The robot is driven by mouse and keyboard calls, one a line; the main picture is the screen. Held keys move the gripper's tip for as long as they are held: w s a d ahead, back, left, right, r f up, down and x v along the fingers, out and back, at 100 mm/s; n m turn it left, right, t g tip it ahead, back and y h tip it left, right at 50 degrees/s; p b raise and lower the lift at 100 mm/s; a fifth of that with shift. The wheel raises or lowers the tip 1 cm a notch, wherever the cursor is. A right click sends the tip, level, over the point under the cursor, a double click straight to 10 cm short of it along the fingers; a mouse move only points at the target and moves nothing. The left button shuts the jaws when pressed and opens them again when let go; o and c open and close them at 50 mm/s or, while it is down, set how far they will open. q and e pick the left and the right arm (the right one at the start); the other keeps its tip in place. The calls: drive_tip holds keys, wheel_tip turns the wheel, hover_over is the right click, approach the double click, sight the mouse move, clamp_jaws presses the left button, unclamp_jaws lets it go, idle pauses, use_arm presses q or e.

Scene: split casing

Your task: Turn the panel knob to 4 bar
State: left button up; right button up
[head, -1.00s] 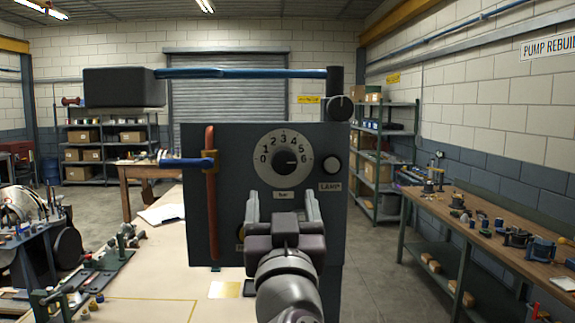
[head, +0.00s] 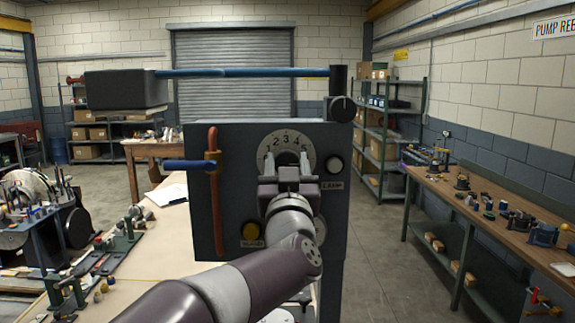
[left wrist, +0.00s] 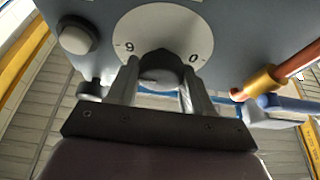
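The panel knob (left wrist: 160,68) is dark and round, at the centre of a pale dial (head: 288,139) on the grey panel (head: 333,190). In the head view, my left gripper (head: 292,165) covers most of the knob and the lower dial. In the left wrist view, its fingers (left wrist: 160,85) lie on either side of the knob, close against it with no clear gap. The numbers 2, 3 and 4 show along the dial's top. The knob's pointer is hidden, so its setting cannot be read. My right gripper is not in view.
A red upright pipe with a blue lever (head: 187,165) is left of the dial. A lamp button (head: 333,163) is to its right, and a yellow button (head: 250,231) sits below left. A blue bar (head: 245,72) with a dark block (head: 127,89) runs above the panel.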

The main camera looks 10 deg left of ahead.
use_arm(q)
drive_tip(key=shift+c, duration=1.4)
drive_tip(key=shift+n, duration=0.4)
drive_tip(key=n+y, duration=0.1)
drive_tip(key=n, duration=0.1)
drive_tip(key=n+g+y+b, duration=0.1)
drive_tip(key=n, duration=0.2)
drive_tip(key=shift+y, duration=0.4)
drive_tip(key=n+g, duration=0.1)
drive_tip(key=n, duration=0.1)
drive_tip(key=n+g+y, duration=0.1)
drive_tip(key=n, duration=0.2)
drive_tip(key=shift+y, duration=0.3)
drive_tip(key=shift+d+n+g+y, duration=0.1)
drive_tip(key=shift+n+g+y, duration=0.3)
drive_tip(key=shift+n, duration=0.85)
drive_tip(key=shift+n+g+y, duration=0.2)
drive_tip(key=shift+n+g, duration=0.3)
drive_tip(key=shift+n, duration=1.05)
